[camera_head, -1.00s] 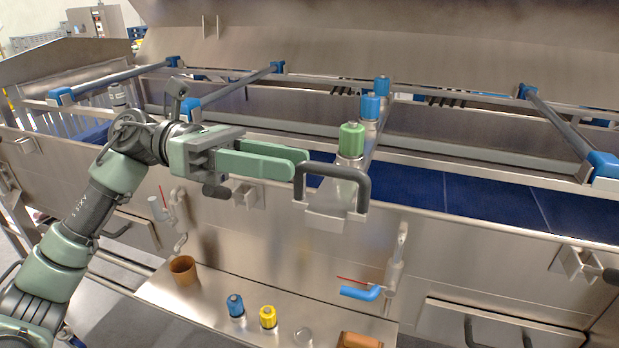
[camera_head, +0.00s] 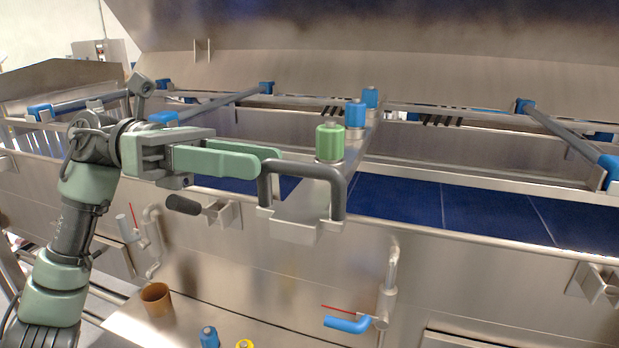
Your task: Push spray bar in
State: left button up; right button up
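The spray bar (camera_head: 304,215) is a metal bar sticking out over the tunnel's front edge. A dark U-shaped handle (camera_head: 300,169) is at its near end. A green cap (camera_head: 330,143) and two blue caps stand along the bar. My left gripper (camera_head: 270,158) comes in from the left, with its green fingertips at the handle's left corner. The two fingers look apart, one behind the other. The handle's corner overlaps the fingertips, so I cannot tell whether they touch. My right gripper is not in view.
A blue conveyor belt (camera_head: 402,197) runs inside the tunnel under the raised hood. Below the front panel are a blue-handled valve (camera_head: 347,324) and a brown cup (camera_head: 156,299) on a shelf. Grey bars with blue ends (camera_head: 562,130) cross the opening.

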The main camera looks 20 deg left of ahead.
aim_at(276, 164)
pick_arm(q)
jog(key=shift+s+d+r+p, duration=0.25)
jog(key=shift+s+d, duration=0.1)
jog(key=shift+d, duration=0.3)
jog(key=shift+s+d+r+p, duration=0.1)
jog(key=shift+s+d+p, duration=0.2)
jog(key=shift+d, duration=0.3)
jog(key=d, duration=0.2)
jog(key=d+p, duration=0.1)
jog(key=shift+w+d+f, duration=0.2)
jog(key=shift+w+d, duration=0.05)
jog(key=shift+d, duration=0.2)
jog(key=shift+s, duration=0.1)
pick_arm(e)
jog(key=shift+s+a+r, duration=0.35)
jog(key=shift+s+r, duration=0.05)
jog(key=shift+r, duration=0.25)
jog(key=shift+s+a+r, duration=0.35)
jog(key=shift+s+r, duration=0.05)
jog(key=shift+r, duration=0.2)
pick_arm(q)
grip_shut()
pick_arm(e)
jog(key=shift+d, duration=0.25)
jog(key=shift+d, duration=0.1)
